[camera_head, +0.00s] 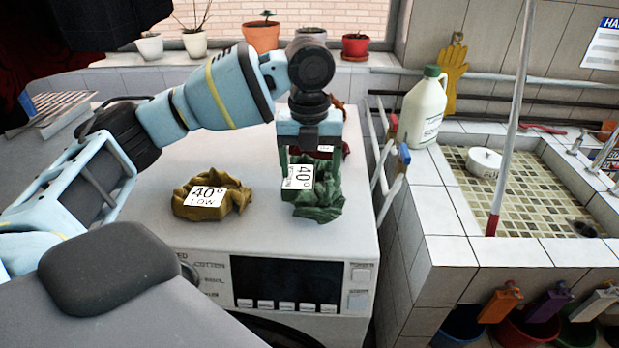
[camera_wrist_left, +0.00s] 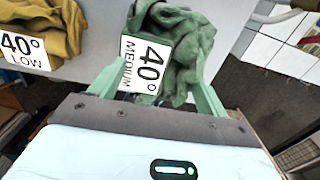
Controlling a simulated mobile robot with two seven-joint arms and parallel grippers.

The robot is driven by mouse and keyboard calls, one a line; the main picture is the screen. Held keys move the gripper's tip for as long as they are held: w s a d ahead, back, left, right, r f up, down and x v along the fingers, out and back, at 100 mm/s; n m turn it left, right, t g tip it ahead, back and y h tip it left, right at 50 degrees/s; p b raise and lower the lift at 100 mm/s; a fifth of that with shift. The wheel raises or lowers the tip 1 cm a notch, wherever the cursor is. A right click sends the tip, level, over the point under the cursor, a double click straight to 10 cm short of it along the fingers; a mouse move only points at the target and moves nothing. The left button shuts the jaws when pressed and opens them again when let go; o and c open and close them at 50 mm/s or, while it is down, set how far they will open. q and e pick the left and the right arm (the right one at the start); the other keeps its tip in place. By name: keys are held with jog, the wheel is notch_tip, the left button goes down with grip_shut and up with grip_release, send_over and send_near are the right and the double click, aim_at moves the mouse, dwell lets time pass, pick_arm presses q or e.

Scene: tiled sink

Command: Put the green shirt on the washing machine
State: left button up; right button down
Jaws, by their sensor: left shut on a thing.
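The crumpled green shirt (camera_head: 318,205) has a white label reading 40° MEDIUM. In the head view it shows at the front right of the white washing machine's top (camera_head: 262,160). My left gripper (camera_head: 308,160) points down from above and is shut on the green shirt. In the left wrist view, the gripper's green fingers (camera_wrist_left: 160,75) lie on either side of the shirt (camera_wrist_left: 185,45). I cannot tell whether the shirt's underside touches the machine top. My right gripper is not in view.
A mustard cloth (camera_head: 212,194) labelled 40° LOW lies left of the green shirt. A red cloth (camera_head: 338,122) is partly hidden behind my gripper. A white jug (camera_head: 422,108) and a tiled sink (camera_head: 462,165) stand to the right. Potted plants line the back ledge.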

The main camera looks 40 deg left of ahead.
aim_at(310, 172)
pick_arm(q)
jog(key=shift+f, duration=1.75)
jog(key=o, duration=1.5)
jog(key=shift+o, duration=0.2)
notch_tip(310, 172, up, 12)
jog(key=shift+p, duration=0.35)
jog(key=shift+s, duration=0.1)
